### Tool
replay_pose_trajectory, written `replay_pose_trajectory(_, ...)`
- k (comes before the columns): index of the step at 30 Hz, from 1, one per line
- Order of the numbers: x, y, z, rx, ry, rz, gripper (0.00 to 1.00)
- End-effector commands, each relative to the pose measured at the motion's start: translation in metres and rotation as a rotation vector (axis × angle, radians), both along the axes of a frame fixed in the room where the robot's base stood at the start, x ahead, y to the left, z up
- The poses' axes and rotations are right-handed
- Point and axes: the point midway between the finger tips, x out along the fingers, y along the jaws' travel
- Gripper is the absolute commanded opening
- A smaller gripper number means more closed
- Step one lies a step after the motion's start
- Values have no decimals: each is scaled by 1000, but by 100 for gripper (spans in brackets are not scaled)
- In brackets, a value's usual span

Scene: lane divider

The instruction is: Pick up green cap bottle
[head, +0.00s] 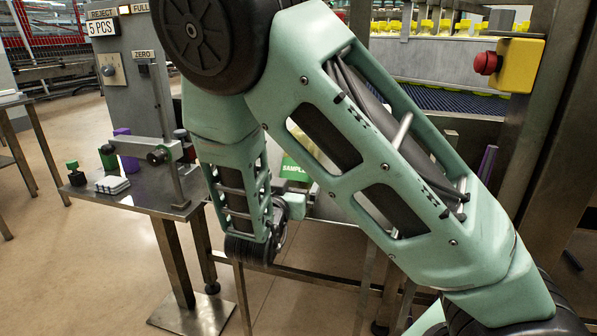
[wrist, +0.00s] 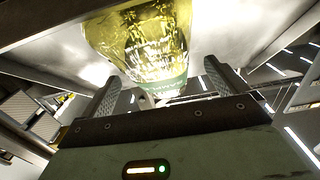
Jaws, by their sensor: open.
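In the wrist view, a clear bottle with yellow contents (wrist: 140,35) lies beyond and between the fingertips of my gripper (wrist: 161,75). It has a green band (wrist: 165,88) at its end nearer me; I cannot tell whether this is cap or label. My gripper is open, one finger on each side, and I see no clear contact. In the head view my arm hides most of that area, and only part of the wrist shows. A small dark bottle with a green cap (head: 73,173) stands on the side table at left.
A conveyor (head: 440,97) with yellow-capped bottles runs behind; a red stop button (head: 486,63) is at right.

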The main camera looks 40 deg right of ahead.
Motion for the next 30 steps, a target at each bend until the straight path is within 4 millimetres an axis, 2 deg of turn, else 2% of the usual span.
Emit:
replay_pose_trajectory(7, 21, -31, 0, 1, -1, -4, 98)
replay_pose_trajectory(17, 26, -37, 1, 1, 1, -1, 98)
replay_pose_trajectory(18, 26, -37, 1, 1, 1, -1, 93)
replay_pose_trajectory(21, 26, -37, 1, 1, 1, -1, 65)
replay_pose_trajectory(23, 26, -37, 1, 1, 1, -1, 51)
replay_pose_trajectory(30, 26, -37, 1, 1, 1, -1, 50)
